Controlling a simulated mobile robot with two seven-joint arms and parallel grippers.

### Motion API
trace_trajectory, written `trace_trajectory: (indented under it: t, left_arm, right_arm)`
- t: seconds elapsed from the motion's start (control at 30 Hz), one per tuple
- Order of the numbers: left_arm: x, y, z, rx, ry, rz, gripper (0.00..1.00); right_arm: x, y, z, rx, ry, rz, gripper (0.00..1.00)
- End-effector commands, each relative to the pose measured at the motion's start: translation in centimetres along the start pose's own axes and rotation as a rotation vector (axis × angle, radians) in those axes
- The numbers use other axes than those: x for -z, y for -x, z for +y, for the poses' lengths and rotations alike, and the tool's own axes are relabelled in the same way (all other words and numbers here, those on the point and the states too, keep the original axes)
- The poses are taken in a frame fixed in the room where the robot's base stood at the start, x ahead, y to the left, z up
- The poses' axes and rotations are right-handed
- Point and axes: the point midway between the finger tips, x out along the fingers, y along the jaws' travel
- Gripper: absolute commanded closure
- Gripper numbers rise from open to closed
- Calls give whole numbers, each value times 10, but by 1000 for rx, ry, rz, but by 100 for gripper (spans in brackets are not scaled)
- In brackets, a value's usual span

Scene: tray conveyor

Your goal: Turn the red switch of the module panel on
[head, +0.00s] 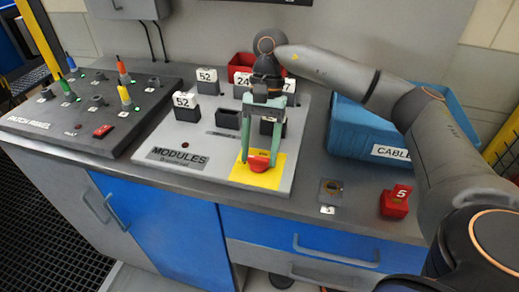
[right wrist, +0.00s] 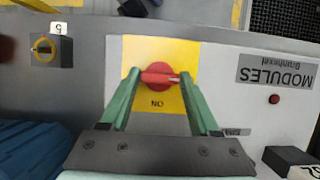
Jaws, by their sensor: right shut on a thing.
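The red switch (head: 259,164) sits on a yellow plate (head: 268,180) at the front right corner of the grey module panel (head: 215,160). In the right wrist view the red switch (right wrist: 158,77) has its handle lying crosswise, with a pale mark at its right end. The ON label (right wrist: 157,103) is beside the knob on the gripper's side, not at the pale mark. My right gripper (head: 260,160) reaches down from above. Its green fingers are shut on the two ends of the handle, as the right wrist view (right wrist: 160,78) shows. My left gripper is not in view.
Several numbered modules (head: 184,107) stand in the panel behind the switch. A patch panel (head: 90,105) with plugs is at the left.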

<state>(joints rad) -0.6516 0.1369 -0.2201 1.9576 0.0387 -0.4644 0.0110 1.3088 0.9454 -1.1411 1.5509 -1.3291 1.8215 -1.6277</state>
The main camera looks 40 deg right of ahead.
Motion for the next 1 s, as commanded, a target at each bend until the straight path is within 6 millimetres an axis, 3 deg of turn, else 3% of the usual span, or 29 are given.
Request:
trace_trajectory:
  t: [0.07, 0.3, 0.67, 1.0]
  left_arm:
    - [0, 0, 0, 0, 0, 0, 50]
    - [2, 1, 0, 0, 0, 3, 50]
    - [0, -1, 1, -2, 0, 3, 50]
    - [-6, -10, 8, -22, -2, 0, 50]
  right_arm:
    - [0, 0, 0, 0, 0, 0, 66]
    - [0, 0, 0, 0, 0, 0, 93]
    - [0, -1, 0, 23, -53, 0, 93]
    - [1, -3, 3, 118, -284, 0, 93]
